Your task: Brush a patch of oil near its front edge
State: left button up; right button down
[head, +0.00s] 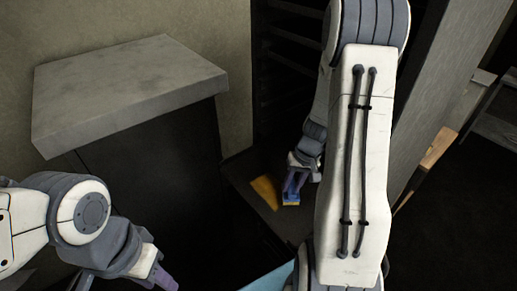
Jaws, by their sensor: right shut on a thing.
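An amber-yellow patch of oil (265,191) lies on a dark flat surface (240,170) near the middle of the head view. My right gripper (296,180) points down just to the right of the patch. It is shut on a small blue brush (291,198) with a yellowish lower edge. The brush is beside the patch; whether it touches the surface I cannot tell. My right arm hides the area to the right. My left gripper (160,279) is low at the left, far from the patch and partly cut off by the bottom edge; its opening is unclear.
A dark cabinet with a thick grey stone top (125,85) stands at the left. A dark rack with several shelves (285,60) rises behind the oily surface. A grey upright panel (450,80) stands at the right. A light blue surface (270,279) shows at the bottom.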

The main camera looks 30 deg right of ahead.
aim_at(293, 186)
jog(key=shift+s+r+p, duration=0.2)
jog(key=shift+r+p, duration=0.4)
jog(key=shift+r, duration=0.45)
jog(key=shift+r+p, duration=1.5)
jog(key=shift+r, duration=0.35)
